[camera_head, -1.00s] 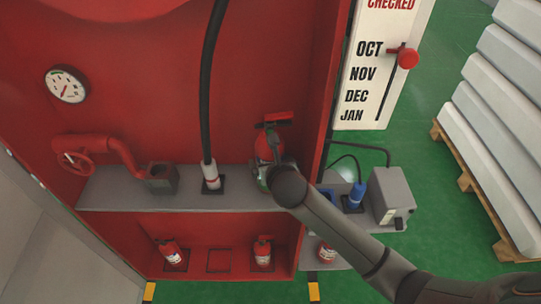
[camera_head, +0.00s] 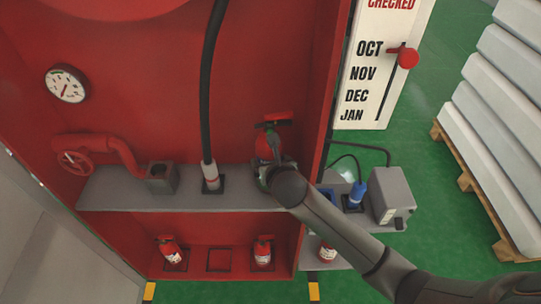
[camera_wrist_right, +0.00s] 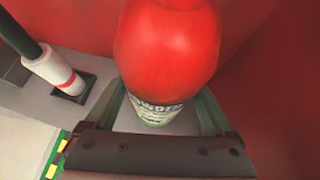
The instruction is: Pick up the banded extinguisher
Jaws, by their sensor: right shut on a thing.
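A red extinguisher (camera_head: 264,147) with a dark valve and red handle stands upright at the right of the cabinet's upper shelf. In the right wrist view its rounded red body (camera_wrist_right: 167,45) has a pale printed label band low down. My right gripper (camera_wrist_right: 160,105) is shut around its lower body, one finger on each side; my wrist partly hides this in the head view. I cannot tell whether its base touches the shelf. Smaller red extinguishers stand on the lower level, at left (camera_head: 170,250) and centre right (camera_head: 263,252). My left gripper is not in view.
A black hose (camera_head: 207,80) ends in a white-and-red nozzle (camera_head: 211,176) left of the held extinguisher. A red valve wheel (camera_head: 75,162) is at far left. The cabinet's right wall is close. A blue bottle (camera_head: 356,194) and grey box (camera_head: 390,195) stand outside it.

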